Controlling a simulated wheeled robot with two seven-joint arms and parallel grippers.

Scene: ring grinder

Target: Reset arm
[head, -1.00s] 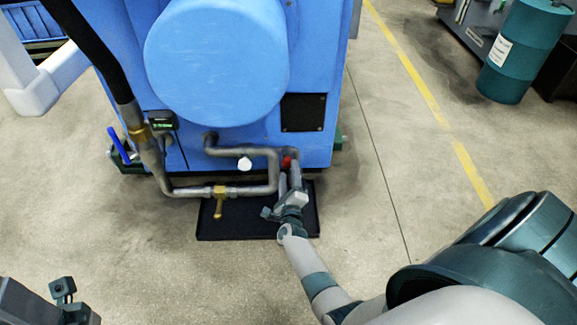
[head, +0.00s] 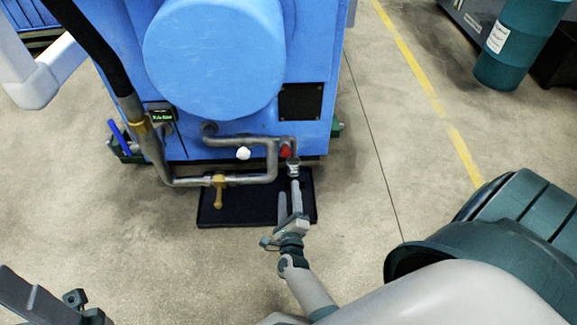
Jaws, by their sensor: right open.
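My right gripper (head: 289,203) is open at the front right of the black tray, its two fingers pointing toward the blue machine (head: 310,55). Nothing shows between its fingers. The fingertips are just below the pipe end by the red knob (head: 285,151); whether they touch it I cannot tell. My left arm shows only in part at the lower left corner (head: 60,305), and its fingers are not clearly seen there, so its jaw state cannot be told.
A grey pipe with a brass valve (head: 219,190) and a white knob (head: 243,153) runs along the machine's front above the black tray (head: 240,212). A blue lever (head: 117,135) stands at left. A teal drum (head: 512,45) stands at upper right.

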